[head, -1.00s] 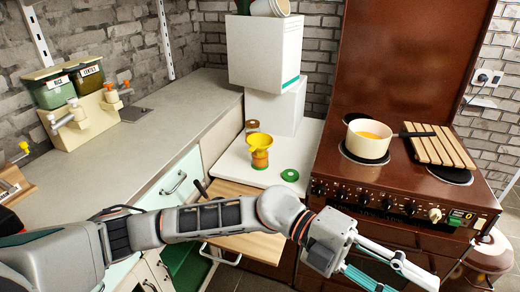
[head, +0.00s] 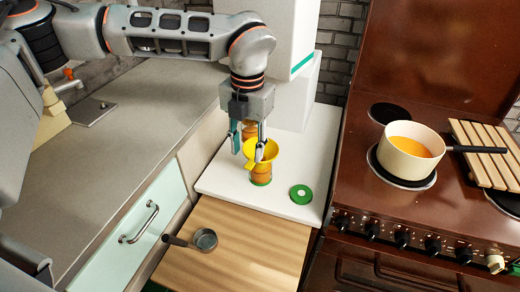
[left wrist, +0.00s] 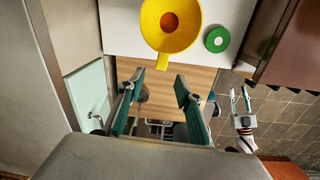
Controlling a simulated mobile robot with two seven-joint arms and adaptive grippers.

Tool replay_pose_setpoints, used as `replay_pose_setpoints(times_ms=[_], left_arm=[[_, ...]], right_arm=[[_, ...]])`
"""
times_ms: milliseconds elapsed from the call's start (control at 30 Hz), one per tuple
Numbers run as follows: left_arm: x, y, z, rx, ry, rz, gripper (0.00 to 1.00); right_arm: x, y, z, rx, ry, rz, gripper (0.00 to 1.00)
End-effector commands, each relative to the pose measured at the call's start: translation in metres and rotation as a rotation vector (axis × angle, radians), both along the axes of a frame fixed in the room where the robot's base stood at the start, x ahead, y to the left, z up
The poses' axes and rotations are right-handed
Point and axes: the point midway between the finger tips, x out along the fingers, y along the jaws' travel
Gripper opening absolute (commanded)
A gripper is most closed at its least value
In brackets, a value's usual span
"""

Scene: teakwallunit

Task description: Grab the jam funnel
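The yellow jam funnel (head: 265,150) sits on top of a jar with orange contents (head: 261,177) on the white counter. In the left wrist view the funnel (left wrist: 184,38) lies beyond the fingertips, and its small tab points toward the gap between them. My left gripper (head: 248,146) reaches down from above, right at the funnel in the head view. Its fingers are apart with nothing between them in the left wrist view (left wrist: 160,80). Whether a finger touches the funnel I cannot tell. My right gripper (left wrist: 240,101) shows in the left wrist view, low, open and empty.
A green lid (head: 301,194) lies right of the jar. A second jar (head: 249,130) stands behind, partly hidden by my gripper. A small pan (head: 205,240) rests on the wooden board (head: 250,265). A pot of orange liquid (head: 408,165) stands on the stove (head: 350,200).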

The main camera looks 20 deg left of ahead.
Motion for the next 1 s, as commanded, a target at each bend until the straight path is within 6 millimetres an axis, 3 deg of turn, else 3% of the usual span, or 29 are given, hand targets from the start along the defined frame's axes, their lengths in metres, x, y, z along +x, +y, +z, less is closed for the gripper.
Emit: replay_pose_setpoints(times_ms=[367,633,900,933,1000], left_arm=[[0.001,0.002,-0.032,0.004,-0.001,0.002,0.35],[0.001,0.002,-0.07,0.003,0.001,0.002,0.35],[0.002,0.002,-0.076,0.003,-0.001,0.002,0.35],[0.002,0.002,-0.076,0.003,-0.001,0.002,0.32],[0.002,0.002,-0.075,0.003,-0.001,0.002,0.14]], right_arm=[[-0.007,-0.002,-0.007,-0.009,0.014,0.005,0.28],[-0.003,-0.003,-0.006,-0.009,0.005,0.004,0.28],[0.002,-0.003,-0.001,-0.01,-0.006,0.003,0.28],[0.002,-0.003,-0.001,-0.01,-0.006,0.003,0.28],[0.002,-0.003,-0.001,-0.01,-0.006,0.003,0.28]])
